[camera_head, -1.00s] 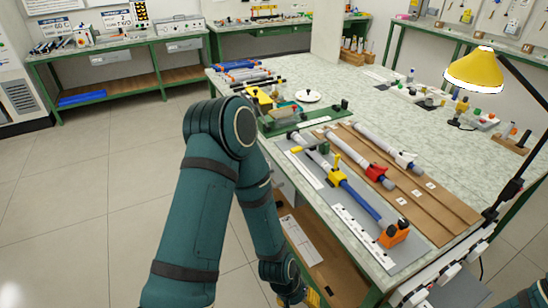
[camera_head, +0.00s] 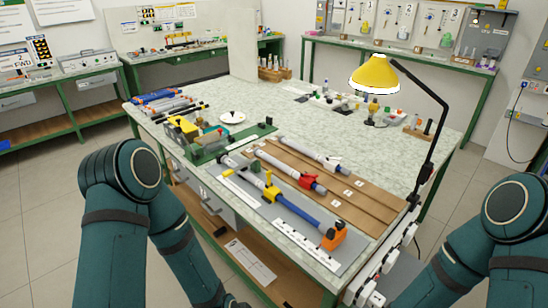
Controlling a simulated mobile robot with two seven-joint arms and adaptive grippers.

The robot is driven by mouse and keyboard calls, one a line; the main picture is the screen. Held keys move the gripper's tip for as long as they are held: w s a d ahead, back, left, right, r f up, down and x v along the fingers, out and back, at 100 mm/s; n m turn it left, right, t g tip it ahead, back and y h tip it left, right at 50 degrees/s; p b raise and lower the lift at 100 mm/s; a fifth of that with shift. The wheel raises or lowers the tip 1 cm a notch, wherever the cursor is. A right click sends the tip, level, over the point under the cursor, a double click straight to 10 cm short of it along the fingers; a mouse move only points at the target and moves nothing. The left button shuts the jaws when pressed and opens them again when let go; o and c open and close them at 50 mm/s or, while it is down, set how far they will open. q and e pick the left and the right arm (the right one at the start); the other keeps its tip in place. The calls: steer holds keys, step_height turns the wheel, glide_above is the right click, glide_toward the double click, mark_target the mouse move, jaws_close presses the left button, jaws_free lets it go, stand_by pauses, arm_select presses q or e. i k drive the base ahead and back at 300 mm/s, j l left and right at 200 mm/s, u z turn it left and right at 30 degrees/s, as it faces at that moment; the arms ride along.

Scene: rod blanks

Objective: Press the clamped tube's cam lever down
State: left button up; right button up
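A long tube lies on a grey plate (camera_head: 240,195) near the front edge of the bench. Its front part is blue (camera_head: 299,212) and its rear part is grey. An orange block (camera_head: 333,239) is at the tube's front end. My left arm hangs at the left in front of the bench, and my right arm is at the lower right. Neither gripper shows clearly; both are below the picture, away from the tube.
Two grey tubes, one with a red clamp (camera_head: 309,182) and one with a white clamp (camera_head: 333,167), lie on brown boards (camera_head: 352,208) behind. A yellow lamp (camera_head: 375,75) stands at the right. The bench middle (camera_head: 290,120) is clear.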

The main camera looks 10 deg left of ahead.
mark_target(272, 193)
steer(key=j+z, duration=0.15)
steer(key=z, duration=0.3)
steer(key=i+j+z, duration=0.1)
steer(key=z, duration=0.4)
steer(key=j+z, duration=0.25)
steer(key=j, duration=0.25)
steer(key=j+z, duration=0.25)
steer(key=j, duration=0.25)
steer(key=j+z, duration=0.1)
steer(key=j, duration=0.4)
steer(key=k+j+z, duration=0.15)
steer(key=j, duration=0.3)
steer(key=k+j, duration=0.1)
steer(key=j, duration=0.75)
steer(key=k+j, duration=0.15)
steer(key=j, duration=0.75)
steer(key=k+z, duration=0.05)
